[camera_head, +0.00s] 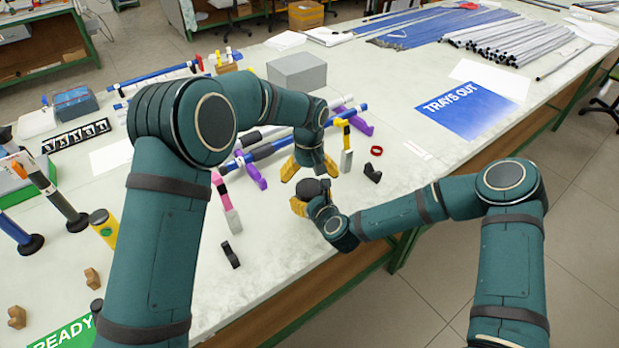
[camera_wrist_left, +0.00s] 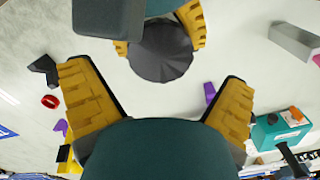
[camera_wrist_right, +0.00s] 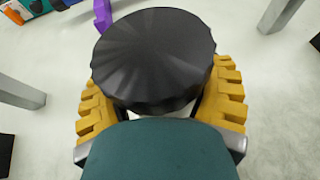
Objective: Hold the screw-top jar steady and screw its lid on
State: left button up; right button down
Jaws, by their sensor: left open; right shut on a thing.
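The black ribbed lid (camera_head: 309,188) shows from above near the table's front edge. It also shows in the left wrist view (camera_wrist_left: 160,52) and large in the right wrist view (camera_wrist_right: 153,60). The jar body under it is hidden, so I cannot tell how tightly the lid sits. My right gripper (camera_head: 303,203) is shut around the jar below the lid, its yellow fingers (camera_wrist_right: 158,105) on both sides. My left gripper (camera_head: 309,168) is open and empty just above and behind the lid. In its wrist view the lid lies beyond the spread fingers, apart from them.
A red ring (camera_head: 376,150) and a small black block (camera_head: 372,173) lie to the right. Blue rods on purple holders (camera_head: 255,172) and a grey box (camera_head: 297,71) stand behind. A blue "TRAYS OUT" mat (camera_head: 467,108) lies right. The table between the mat and my grippers is mostly clear.

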aim_at(309, 187)
pick_arm(q)
jog(key=shift+r, duration=0.1)
notch_tip(309, 187, up, 3)
jog(key=n, duration=0.5)
jog(key=shift+r+n, duration=0.15)
jog(key=shift+n, duration=0.15)
jog(key=shift+f, duration=4)
jog(key=c, duration=1.2)
jog(key=m, duration=0.6)
jog(key=shift+m, duration=0.4)
